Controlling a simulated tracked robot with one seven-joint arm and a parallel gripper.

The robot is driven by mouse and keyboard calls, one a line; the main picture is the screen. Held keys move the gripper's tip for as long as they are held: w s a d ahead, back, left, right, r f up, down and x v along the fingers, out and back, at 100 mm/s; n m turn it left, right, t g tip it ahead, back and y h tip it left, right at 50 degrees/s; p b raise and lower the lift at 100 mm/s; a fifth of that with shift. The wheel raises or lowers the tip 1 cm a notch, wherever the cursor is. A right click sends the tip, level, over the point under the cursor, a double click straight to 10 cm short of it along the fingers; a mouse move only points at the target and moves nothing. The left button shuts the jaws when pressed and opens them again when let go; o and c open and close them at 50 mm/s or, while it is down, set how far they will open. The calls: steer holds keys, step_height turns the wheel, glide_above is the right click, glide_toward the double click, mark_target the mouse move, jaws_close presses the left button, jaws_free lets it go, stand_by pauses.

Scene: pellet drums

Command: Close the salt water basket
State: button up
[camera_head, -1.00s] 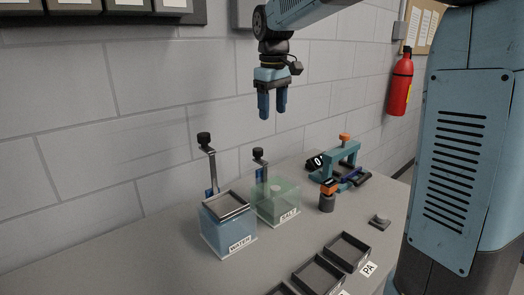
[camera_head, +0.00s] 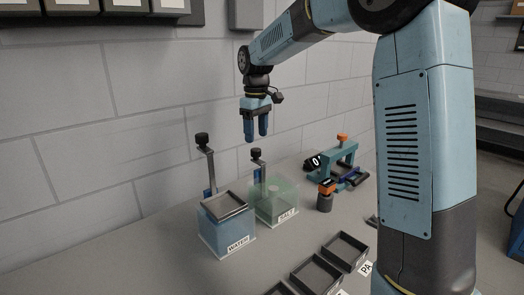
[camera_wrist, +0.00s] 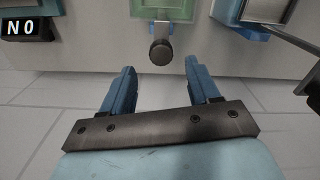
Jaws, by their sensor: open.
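The clear green box labelled SALT (camera_head: 277,203) stands on the bench. Behind it rises a short metal lever with a black knob (camera_head: 256,153). To its left stands the blue box labelled WATER (camera_head: 226,227), with a metal-rimmed basket (camera_head: 224,205) at its top and a taller, upright black-knobbed lever (camera_head: 203,142) behind. My gripper (camera_head: 256,139) points down, open and empty, just above the salt lever's knob in the head view. In the wrist view, that knob (camera_wrist: 161,52) appears between and just beyond my fingertips (camera_wrist: 158,70). Contact is not visible.
A teal clamp-like device (camera_head: 338,160) and a small dark jar with an orange top (camera_head: 325,197) stand right of the salt box. Black trays (camera_head: 318,273) lie at the front. The grey wall is close behind the levers. Bare bench lies front left.

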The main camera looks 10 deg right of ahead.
mark_target(257, 149)
step_height(257, 149, down, 7)
steer(key=shift+r, duration=0.2)
stand_by(0.3)
jaws_close()
stand_by(0.4)
steer(key=shift+d+r, duration=0.1)
